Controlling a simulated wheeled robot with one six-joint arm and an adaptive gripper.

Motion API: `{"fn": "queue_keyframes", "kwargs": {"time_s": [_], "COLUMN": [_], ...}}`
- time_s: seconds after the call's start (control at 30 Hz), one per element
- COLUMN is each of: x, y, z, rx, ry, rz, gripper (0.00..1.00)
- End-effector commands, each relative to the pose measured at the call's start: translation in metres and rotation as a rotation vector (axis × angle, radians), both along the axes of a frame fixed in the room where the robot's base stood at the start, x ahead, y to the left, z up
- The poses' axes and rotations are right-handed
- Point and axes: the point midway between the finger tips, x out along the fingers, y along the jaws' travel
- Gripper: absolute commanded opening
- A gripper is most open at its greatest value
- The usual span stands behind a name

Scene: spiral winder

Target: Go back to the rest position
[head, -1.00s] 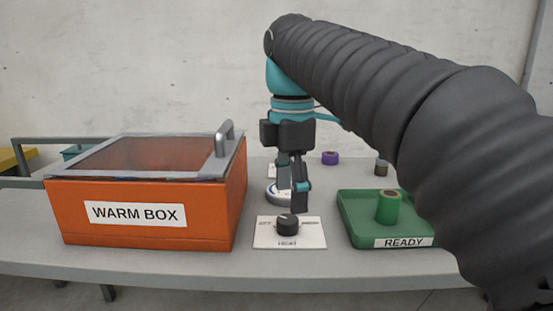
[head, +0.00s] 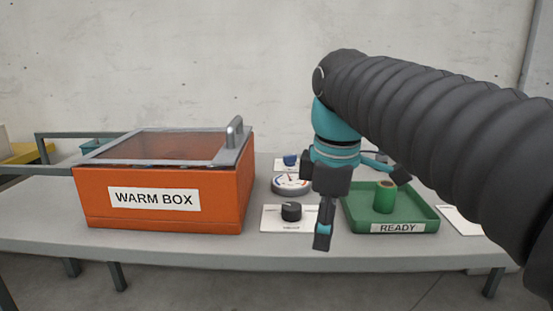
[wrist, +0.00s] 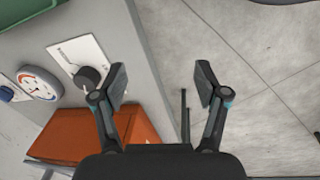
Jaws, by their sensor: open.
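My gripper (head: 322,240) hangs in front of the table, between the heat knob and the green tray in the head view. In the wrist view my gripper (wrist: 162,88) has its two fingers spread apart with nothing between them, over the table edge and the floor. The black knob (head: 291,211) sits on its white plate, just left of my gripper; it also shows in the wrist view, left of the fingers. The black ribbed arm crosses the right side of the head view and hides part of the table.
The orange warm box (head: 165,213) with its lid down stands at the left. A round gauge (head: 291,185) and a blue knob (head: 290,160) are behind the black knob. The green READY tray (head: 432,213) holds a green roll (head: 384,198). Floor in front is clear.

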Motion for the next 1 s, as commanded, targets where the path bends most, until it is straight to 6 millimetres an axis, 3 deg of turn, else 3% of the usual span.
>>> {"fn": "queue_keyframes", "kwargs": {"time_s": [0.17, 0.3, 0.6, 0.77, 1.0], "x": [-0.028, -0.054, -0.099, -0.107, -0.108], "y": [-0.026, -0.048, -0.076, -0.08, -0.08], "z": [-0.035, -0.076, -0.155, -0.171, -0.172], "rx": [0.062, 0.146, 0.332, 0.376, 0.377], "ry": [-0.075, -0.153, -0.268, -0.289, -0.289], "rz": [-0.314, -0.633, -1.156, -1.255, -1.26], "gripper": [0.73, 0.73, 0.73, 0.73, 0.73]}}
